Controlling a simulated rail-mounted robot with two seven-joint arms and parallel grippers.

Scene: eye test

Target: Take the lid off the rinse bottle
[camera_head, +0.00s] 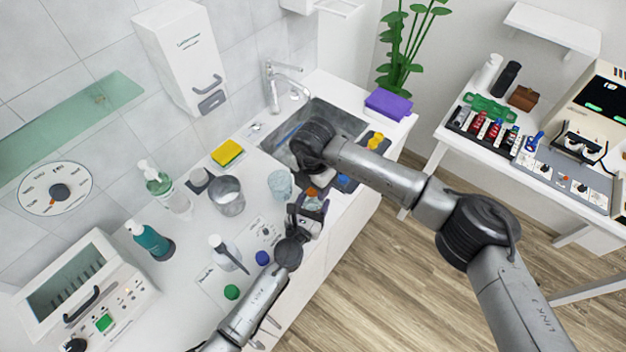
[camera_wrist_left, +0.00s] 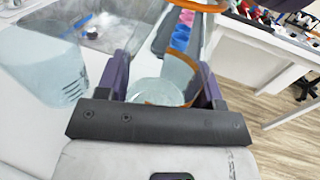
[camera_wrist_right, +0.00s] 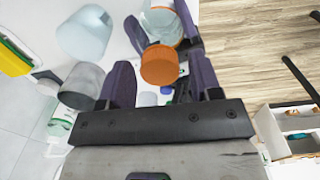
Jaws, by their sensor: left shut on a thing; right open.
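The rinse bottle (camera_head: 312,204) is clear, with an orange lid (camera_head: 311,192). My left gripper (camera_head: 305,212) is shut on the bottle's body and holds it near the counter's front edge. In the left wrist view the bottle (camera_wrist_left: 163,88) stands between the fingers, with part of the orange lid (camera_wrist_left: 200,5) at the top edge. My right gripper (camera_wrist_right: 160,68) is open, its fingers on either side of the orange lid (camera_wrist_right: 160,66) with gaps showing. The bottle (camera_wrist_right: 165,25) shows beyond the lid. In the head view the right wrist mostly hides the right fingers.
A pale blue tumbler (camera_head: 281,183) and a grey metal cup (camera_head: 228,196) stand close to the left of the bottle. The sink (camera_head: 345,121) lies behind, partly under my right arm.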

